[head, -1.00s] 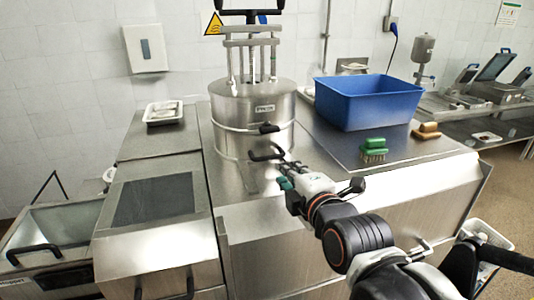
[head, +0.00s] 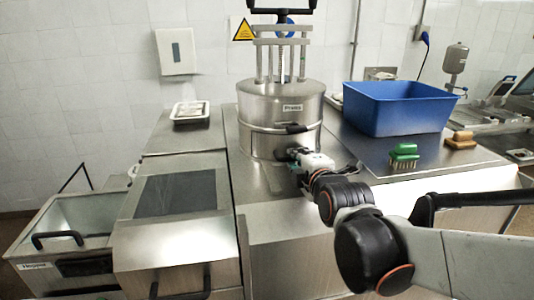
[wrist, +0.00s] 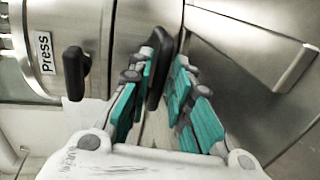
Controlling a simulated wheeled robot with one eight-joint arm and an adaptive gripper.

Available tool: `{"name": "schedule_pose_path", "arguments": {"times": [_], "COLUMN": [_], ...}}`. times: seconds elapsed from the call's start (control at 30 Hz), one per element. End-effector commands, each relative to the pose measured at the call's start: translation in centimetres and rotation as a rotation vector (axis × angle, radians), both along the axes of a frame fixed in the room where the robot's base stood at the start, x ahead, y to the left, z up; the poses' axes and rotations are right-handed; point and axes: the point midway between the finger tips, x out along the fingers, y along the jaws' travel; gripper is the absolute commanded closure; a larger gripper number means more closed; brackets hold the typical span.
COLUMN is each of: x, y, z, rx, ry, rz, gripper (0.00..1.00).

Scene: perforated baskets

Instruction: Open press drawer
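The steel press (head: 272,108) is a cylinder labelled "Press" standing on the counter. An upper black handle (head: 290,128) shows on its front and also in the wrist view (wrist: 75,73). My gripper (head: 294,162) is low at the press front, just under that handle. In the wrist view the fingers with teal pads (wrist: 169,68) are apart. A lower black handle (wrist: 156,82) stands between them, close to the left finger; whether they touch is unclear. In the head view my gripper hides this lower handle.
A blue bin (head: 397,110) stands on the counter to the right. A green brush (head: 404,153) and a tan brush (head: 460,140) lie in front of it. A white tray (head: 190,112) sits to the left. The counter left of the press is mostly clear.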

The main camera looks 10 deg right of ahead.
Motion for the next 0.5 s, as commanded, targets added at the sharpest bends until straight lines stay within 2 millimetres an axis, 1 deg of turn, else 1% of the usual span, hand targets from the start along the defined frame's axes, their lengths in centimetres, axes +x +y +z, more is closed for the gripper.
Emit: {"name": "schedule_pose_path", "arguments": {"times": [0.03,0.2,0.5], "x": [0.5,1.5,1.7], "y": [0.0,0.0,0.0], "z": [-0.2,-0.4,-0.4], "rx": [0.0,0.0,0.0], "ry": [0.0,0.0,0.0], "rz": [0.0,0.0,0.0], "gripper": [0.81,0.81,0.81]}}
